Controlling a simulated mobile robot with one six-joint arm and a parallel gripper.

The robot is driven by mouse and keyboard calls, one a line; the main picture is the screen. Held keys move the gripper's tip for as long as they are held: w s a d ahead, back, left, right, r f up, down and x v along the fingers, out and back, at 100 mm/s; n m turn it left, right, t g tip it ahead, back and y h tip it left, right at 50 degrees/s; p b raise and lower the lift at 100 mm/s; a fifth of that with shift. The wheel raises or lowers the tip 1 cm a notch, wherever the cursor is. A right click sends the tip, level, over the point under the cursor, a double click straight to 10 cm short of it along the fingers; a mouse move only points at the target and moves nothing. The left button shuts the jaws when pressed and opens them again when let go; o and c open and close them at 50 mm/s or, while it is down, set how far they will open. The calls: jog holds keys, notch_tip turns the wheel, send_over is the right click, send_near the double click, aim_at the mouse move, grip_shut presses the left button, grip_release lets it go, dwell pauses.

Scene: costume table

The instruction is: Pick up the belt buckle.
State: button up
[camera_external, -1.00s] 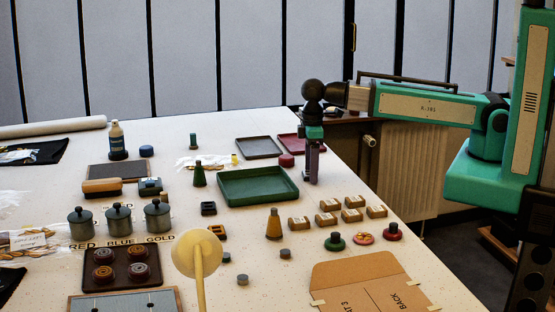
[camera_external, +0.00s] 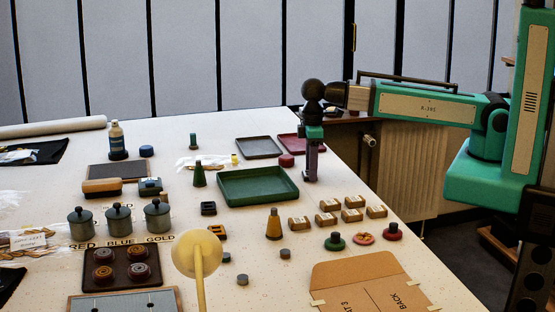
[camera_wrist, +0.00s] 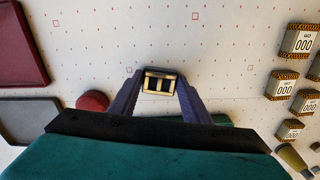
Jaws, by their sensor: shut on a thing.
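The belt buckle (camera_wrist: 161,82) is a small gold frame with dark openings. In the wrist view it sits between the fingertips of my gripper (camera_wrist: 158,84), which is shut on it. In the external view my gripper (camera_external: 311,180) points straight down near the table's right edge, to the right of the green tray. The buckle is too small or hidden to make out there. I cannot tell clearly whether it is clear of the tabletop.
The green tray (camera_external: 228,199) stands left of my gripper, and a red pot (camera_external: 286,160) and a dark red tray (camera_external: 294,139) are behind. Several labelled boxes (camera_external: 353,215) stand in front.

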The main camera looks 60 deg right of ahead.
jog(key=shift+r, duration=0.15)
notch_tip(320, 180, up, 10)
jog(key=p, duration=0.7)
jog(key=shift+f, duration=0.2)
dwell(0.5)
jog(key=s+a+f, duration=0.1)
jog(key=s+a, duration=0.1)
jog(key=a, duration=0.1)
jog(key=s+a+f+n+b, duration=0.1)
jog(key=s+a, duration=0.1)
jog(key=a, duration=0.1)
jog(key=s+a+f+n+b, duration=0.1)
jog(key=s+a+f, duration=0.1)
jog(key=s+a, duration=0.1)
jog(key=shift+a+f, duration=0.1)
jog(key=shift+a, duration=0.2)
jog(key=shift+w, duration=0.1)
jog(key=shift+w+a+f+b, duration=0.25)
jog(key=shift+w+a+b, duration=0.25)
jog(key=shift+w+a, duration=1.25)
jog(key=shift+w+a+f+b, duration=0.2)
jog(key=shift+w+a+b, duration=0.5)
jog(key=shift+w, duration=1.85)
jog(key=shift+w+a+f+b, duration=0.3)
jog(key=shift+w+a, duration=1.15)
jog(key=shift+w, duration=0.7)
